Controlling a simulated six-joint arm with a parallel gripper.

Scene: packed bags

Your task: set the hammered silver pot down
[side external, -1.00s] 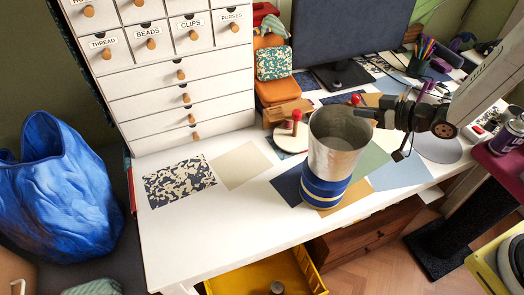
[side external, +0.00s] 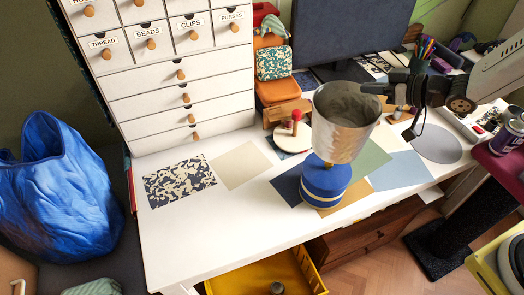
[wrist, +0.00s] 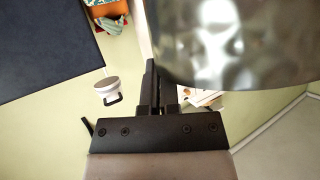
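The hammered silver pot (side external: 346,125) is in the air above the desk, its open mouth up and its body slightly tilted. My gripper (side external: 372,89) is shut on the pot's rim from the right. In the wrist view the fingers (wrist: 158,85) are close together at the edge of the pot (wrist: 235,45), which fills the upper right. In the side view the pot overlaps the top of a blue banded container (side external: 325,183) on the desk. I cannot tell the exact gap between them.
The white desk (side external: 225,220) has free room at its front left. A white object with a red knob (side external: 293,135) stands behind the pot. A monitor (side external: 350,32) is at the back.

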